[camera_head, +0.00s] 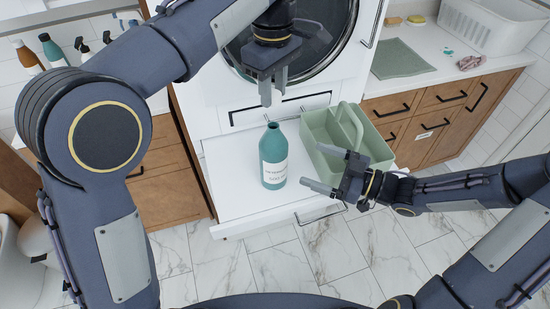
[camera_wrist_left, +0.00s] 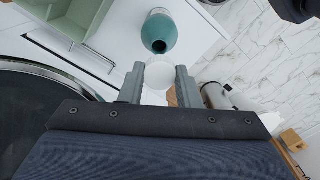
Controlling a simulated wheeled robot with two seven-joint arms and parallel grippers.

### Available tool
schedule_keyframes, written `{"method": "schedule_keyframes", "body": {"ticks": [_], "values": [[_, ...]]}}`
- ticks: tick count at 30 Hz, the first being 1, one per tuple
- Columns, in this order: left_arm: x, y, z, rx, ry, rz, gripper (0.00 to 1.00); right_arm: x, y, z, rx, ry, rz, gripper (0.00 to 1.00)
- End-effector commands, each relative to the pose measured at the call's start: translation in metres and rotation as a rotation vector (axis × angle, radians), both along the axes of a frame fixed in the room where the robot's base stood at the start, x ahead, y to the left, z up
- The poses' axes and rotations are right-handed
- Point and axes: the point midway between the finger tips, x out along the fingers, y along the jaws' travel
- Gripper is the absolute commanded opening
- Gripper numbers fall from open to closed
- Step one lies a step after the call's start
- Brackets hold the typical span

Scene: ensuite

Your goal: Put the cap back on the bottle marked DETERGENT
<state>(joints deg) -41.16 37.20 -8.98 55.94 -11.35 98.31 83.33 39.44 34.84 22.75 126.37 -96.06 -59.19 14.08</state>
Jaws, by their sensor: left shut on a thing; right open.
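The teal bottle (camera_head: 273,157) with a white label stands upright and uncapped on the white pull-out shelf. Its dark open mouth also shows in the left wrist view (camera_wrist_left: 159,46). My left gripper (camera_head: 272,96) is above the bottle, pointing down. In the left wrist view its fingers (camera_wrist_left: 159,84) are shut on the white cap (camera_wrist_left: 158,75), which is apart from the bottle mouth in that picture. The cap is hard to make out in the head view. My right gripper (camera_head: 325,172) is open and empty, to the right of the bottle and in front of the green caddy.
The green caddy (camera_head: 318,130) with a handle stands right of the bottle on the white shelf (camera_head: 237,185). The washer door (camera_head: 312,50) is behind my left gripper. A counter at right holds a green cloth (camera_head: 400,60) and white basket (camera_head: 478,25).

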Motion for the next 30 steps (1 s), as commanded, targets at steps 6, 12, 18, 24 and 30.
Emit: {"method": "schedule_keyframes", "body": {"ticks": [6,12,18,24,30], "values": [[0.000,0.000,0.000,0.000,0.000,-0.001,0.09,0.002,0.005,0.000,0.000,-0.001,0.002,0.91],[0.000,0.000,0.000,0.000,0.000,-0.001,0.09,0.013,0.031,0.000,0.002,0.001,0.005,0.91],[0.000,0.000,0.000,0.000,0.000,-0.001,0.09,0.030,0.067,0.000,0.001,0.000,0.005,0.91],[0.000,0.000,0.000,0.000,0.000,-0.001,0.09,0.044,0.094,0.000,0.000,-0.001,0.002,0.91],[0.000,0.000,0.000,0.000,0.000,-0.001,0.09,0.050,0.107,0.000,-0.001,0.000,0.000,0.91]]}}
